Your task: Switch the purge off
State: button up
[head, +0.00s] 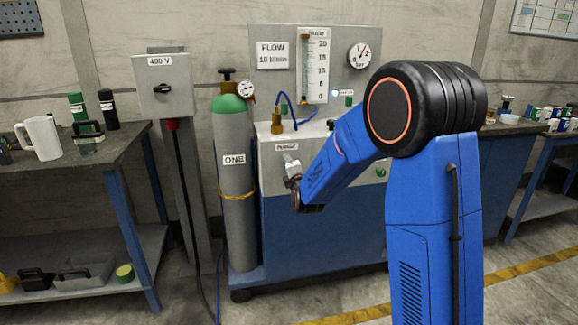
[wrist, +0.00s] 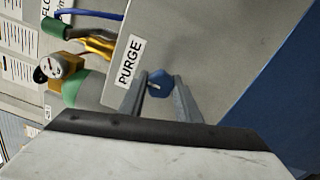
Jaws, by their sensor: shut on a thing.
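The purge control is a small blue knob (wrist: 160,83) on the grey front panel of the cart, beside a white PURGE label (wrist: 130,60) in the wrist view. My gripper (wrist: 160,98) has one finger on each side of the knob and is shut on it. In the head view my gripper (head: 292,180) is at the panel just below the purge label (head: 286,147). There the knob is hidden or too small to make out. I cannot tell the knob's setting.
A grey gas cylinder (head: 236,180) with a green top stands left of the panel. A flow meter (head: 314,68) and a round gauge (head: 359,56) are on the board above. A 400 V box (head: 163,85) and a workbench (head: 75,160) are further left.

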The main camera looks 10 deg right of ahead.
jog(key=o, duration=1.1)
jog(key=shift+c, duration=0.2)
jog(key=s, duration=1.7)
jog(key=shift+s, duration=0.2)
